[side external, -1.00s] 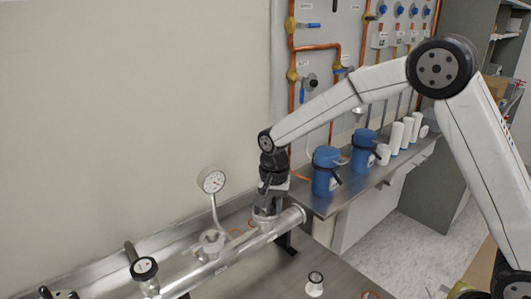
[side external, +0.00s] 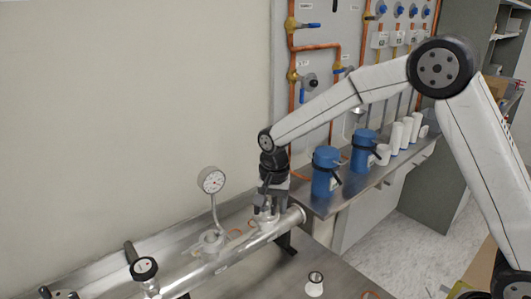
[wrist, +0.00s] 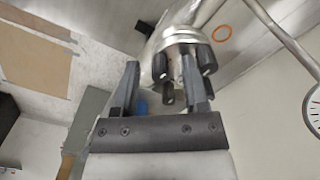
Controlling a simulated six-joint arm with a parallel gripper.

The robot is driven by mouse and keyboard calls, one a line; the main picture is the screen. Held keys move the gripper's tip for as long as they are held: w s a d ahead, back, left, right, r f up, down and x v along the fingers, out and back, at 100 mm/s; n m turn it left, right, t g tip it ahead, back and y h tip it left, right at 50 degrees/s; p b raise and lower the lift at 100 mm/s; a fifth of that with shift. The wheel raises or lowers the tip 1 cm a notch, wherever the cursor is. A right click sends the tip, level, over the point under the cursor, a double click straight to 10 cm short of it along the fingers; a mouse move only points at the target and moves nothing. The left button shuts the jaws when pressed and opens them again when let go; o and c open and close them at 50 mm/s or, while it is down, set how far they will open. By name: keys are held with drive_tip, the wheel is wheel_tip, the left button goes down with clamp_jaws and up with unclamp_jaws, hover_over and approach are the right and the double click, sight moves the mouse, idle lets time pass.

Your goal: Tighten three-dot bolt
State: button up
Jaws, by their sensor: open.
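A metal flange (wrist: 180,40) with several black-headed bolts sits on the steel pipe (side external: 225,257) near its right end. In the wrist view, one black bolt (wrist: 160,66) is on the left, another black bolt (wrist: 206,62) on the right, and a third black bolt (wrist: 168,93) is lower down. I cannot make out dot marks, so I cannot tell which is the three-dot bolt. My gripper (side external: 266,212) points down over the flange. It is open, its fingers apart, the right one between bolts. I cannot tell whether either finger touches a bolt.
A dial gauge (side external: 211,181) on a thin stem rises left of my gripper. Blue flasks (side external: 326,172) stand on the shelf to the right. A small white cup-like part (side external: 314,285) is on the bench in front. An orange ring (wrist: 222,33) lies beyond the flange.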

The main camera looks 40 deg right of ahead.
sight(273, 205)
drive_tip(key=shift+r, duration=3.9)
drive_tip(key=shift+n, duration=0.3)
drive_tip(key=n, duration=1.1)
drive_tip(key=shift+f, duration=0.15)
drive_tip(key=shift+f, duration=3.8)
clamp_jaws()
